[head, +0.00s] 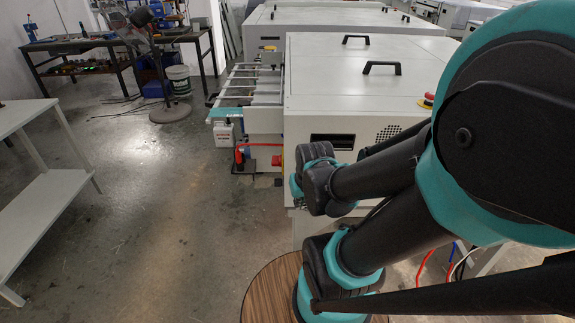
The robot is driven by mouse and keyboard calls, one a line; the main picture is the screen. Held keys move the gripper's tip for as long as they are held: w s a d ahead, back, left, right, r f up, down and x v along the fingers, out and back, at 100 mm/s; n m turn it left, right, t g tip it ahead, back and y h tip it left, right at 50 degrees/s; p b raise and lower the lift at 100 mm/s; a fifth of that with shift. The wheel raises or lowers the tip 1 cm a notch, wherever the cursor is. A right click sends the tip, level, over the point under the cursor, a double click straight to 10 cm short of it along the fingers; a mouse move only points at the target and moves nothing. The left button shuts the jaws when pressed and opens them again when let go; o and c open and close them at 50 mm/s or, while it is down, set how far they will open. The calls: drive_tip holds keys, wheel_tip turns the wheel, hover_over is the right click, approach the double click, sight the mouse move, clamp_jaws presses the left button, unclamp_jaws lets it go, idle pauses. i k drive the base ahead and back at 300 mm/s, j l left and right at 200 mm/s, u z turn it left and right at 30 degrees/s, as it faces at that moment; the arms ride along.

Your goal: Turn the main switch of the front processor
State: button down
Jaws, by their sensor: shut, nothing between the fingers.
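The front processor (330,95) is a large white cabinet with black handles on its lid, right of the middle in the head view. A small red part (277,160) shows low at its left end, beside my wrist; I cannot tell if this is the main switch. A red knob on a yellow base (427,101) sits on its top at the right, partly behind my arm. My arm reaches from the right, and its dark and teal wrist is in front of the cabinet's lower left corner. My gripper's fingers cannot be made out.
A roller conveyor (245,92) extends left from the processor, with a white canister (224,134) below. A second white processor (330,20) stands behind. A white table (45,190) is at the left. The floor between is clear. A workbench (120,45) stands at the back left.

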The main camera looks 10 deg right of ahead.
sight(277, 161)
drive_tip(key=j+z, duration=0.25)
drive_tip(key=j, duration=0.2)
drive_tip(key=k+j+z, duration=0.1)
drive_tip(key=j+z, duration=0.2)
drive_tip(key=j, duration=0.15)
drive_tip(key=k+j+z, duration=0.25)
drive_tip(key=j, duration=0.2)
drive_tip(key=k+j+z, duration=0.15)
drive_tip(key=j, duration=1.05)
drive_tip(key=j+z, duration=0.15)
drive_tip(key=j, duration=0.7)
drive_tip(key=k+j, duration=0.15)
drive_tip(key=j, duration=0.7)
drive_tip(key=j+z, duration=0.1)
drive_tip(key=j, duration=0.8)
drive_tip(key=k, duration=0.05)
